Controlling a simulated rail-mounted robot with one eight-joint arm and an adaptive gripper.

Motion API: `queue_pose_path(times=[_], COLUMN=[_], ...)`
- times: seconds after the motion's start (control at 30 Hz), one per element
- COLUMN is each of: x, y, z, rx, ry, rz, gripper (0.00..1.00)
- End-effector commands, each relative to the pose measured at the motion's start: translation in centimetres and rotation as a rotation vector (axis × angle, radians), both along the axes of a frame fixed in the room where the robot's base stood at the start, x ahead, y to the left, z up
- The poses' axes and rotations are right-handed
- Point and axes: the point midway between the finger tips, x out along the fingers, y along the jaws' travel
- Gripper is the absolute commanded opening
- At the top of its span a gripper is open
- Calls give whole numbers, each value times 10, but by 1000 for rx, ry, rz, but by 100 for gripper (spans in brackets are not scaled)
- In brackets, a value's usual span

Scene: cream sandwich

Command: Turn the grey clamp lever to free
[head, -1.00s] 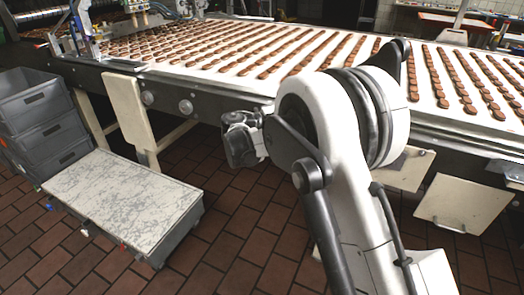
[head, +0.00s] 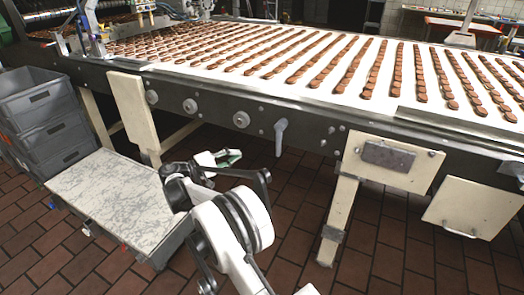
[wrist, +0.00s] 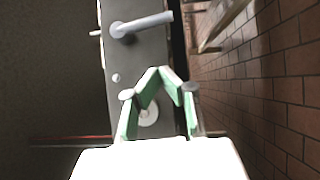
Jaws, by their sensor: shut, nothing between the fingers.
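The grey clamp lever (head: 281,136) is on the dark side rail of the conveyor, with its handle hanging down. In the wrist view the lever (wrist: 145,24) is at the top, its handle extending right toward the floor side. My gripper (head: 228,157) is below and to the left of the lever in the head view, apart from it. In the wrist view the green-padded fingers of my gripper (wrist: 160,73) meet at the tips with nothing between them. A round knob on the rail shows behind them.
The conveyor belt (head: 345,105) carries rows of brown biscuits above the rail (head: 210,104). Round knobs (head: 241,119) sit left of the lever. A cream leg with a plate (head: 345,195) stands to the right. Grey crates (head: 45,125) and a marble-topped box (head: 110,190) are at left.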

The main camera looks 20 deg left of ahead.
Motion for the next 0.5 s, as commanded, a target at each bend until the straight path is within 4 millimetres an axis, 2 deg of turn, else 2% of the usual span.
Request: queue_pose_path(times=[0.17, 0.5], x=[17, 66], y=[-15, -55], z=[0, 1], rx=[0, 2], ry=[0, -1], rz=[-3, -3], gripper=[0, 0])
